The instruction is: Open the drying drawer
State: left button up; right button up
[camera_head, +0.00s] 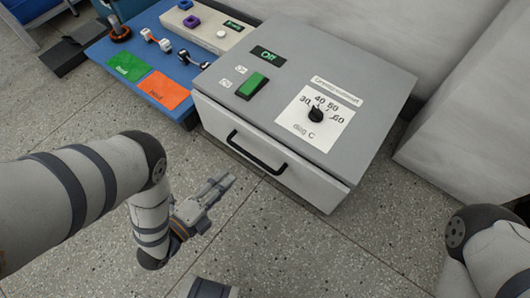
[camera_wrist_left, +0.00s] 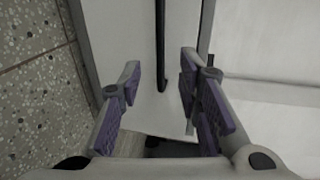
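The drying drawer (camera_head: 225,122) is the white front of a grey box-shaped dryer (camera_head: 290,62). It appears shut or nearly so; a small gap is hard to judge. Its black bar handle (camera_head: 256,154) runs along the front. My left gripper (camera_head: 222,184) is in front of the drawer, just below and left of the handle, apart from it. In the left wrist view, its purple-padded fingers (camera_wrist_left: 161,66) are spread and empty, with the handle (camera_wrist_left: 160,45) ahead between them. My right arm shows at the lower right; its gripper is out of view.
The dryer's top has a green switch (camera_head: 252,85), an Off display (camera_head: 268,55) and a temperature dial (camera_head: 316,115). A blue mat (camera_head: 107,52) with green and orange areas and small parts lies at left. A white block (camera_head: 470,120) stands at right. Speckled floor before the drawer is clear.

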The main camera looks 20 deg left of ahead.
aim_at(251, 156)
pick_arm(q)
jog(key=b+x, duration=0.4)
jog(key=x, duration=0.7)
jog(key=shift+w, duration=0.4)
grip_shut()
pick_arm(e)
jog(key=f, duration=0.1)
jog(key=s+f, duration=0.1)
jog(key=f, duration=0.1)
jog(key=shift+s+a+g, duration=0.1)
jog(key=shift+s+g, duration=0.2)
jog(key=shift+g, duration=0.1)
